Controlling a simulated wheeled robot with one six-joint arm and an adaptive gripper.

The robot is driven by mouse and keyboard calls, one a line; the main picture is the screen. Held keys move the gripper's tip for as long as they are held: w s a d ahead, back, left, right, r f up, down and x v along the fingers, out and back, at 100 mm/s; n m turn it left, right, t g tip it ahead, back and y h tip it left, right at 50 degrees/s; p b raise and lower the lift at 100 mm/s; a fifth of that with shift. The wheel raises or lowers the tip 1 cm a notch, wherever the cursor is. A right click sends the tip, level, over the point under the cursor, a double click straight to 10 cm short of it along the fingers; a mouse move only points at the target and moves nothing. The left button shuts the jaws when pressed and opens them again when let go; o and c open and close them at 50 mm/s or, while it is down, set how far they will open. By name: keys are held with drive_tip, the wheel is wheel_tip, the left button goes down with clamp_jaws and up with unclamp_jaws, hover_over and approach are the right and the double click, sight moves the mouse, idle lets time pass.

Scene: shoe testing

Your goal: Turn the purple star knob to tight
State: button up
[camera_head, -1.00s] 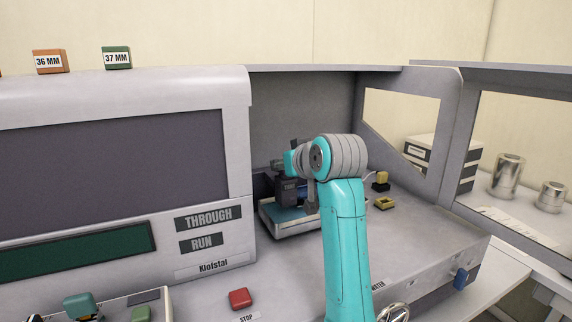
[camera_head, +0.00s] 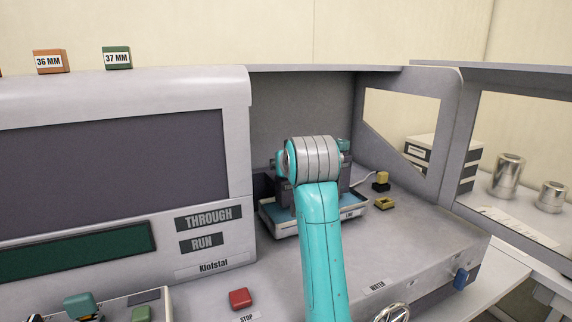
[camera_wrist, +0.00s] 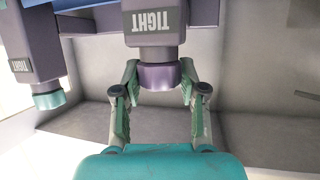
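The purple knob (camera_wrist: 158,77) shows in the wrist view, under a dark block with an upside-down TIGHT label (camera_wrist: 153,21). Its star shape cannot be made out. My gripper (camera_wrist: 160,72) has its two fingers apart, one on each side of the purple knob. The fingertips are close to its sides; I cannot tell whether they touch it. In the head view my arm hides the knob and my gripper. The dark test unit on its pale blue and white base (camera_head: 285,222) shows only partly behind my arm.
A second dark block with a TIGHT label and a teal knob (camera_wrist: 48,98) hangs left in the wrist view. A grey side wall (camera_head: 440,130) stands farther right. A red STOP button (camera_head: 240,298) is in front.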

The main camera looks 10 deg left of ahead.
drive_tip(key=shift+o, duration=1.3)
drive_tip(key=v, duration=1.2)
drive_tip(key=shift+w+f, duration=0.1)
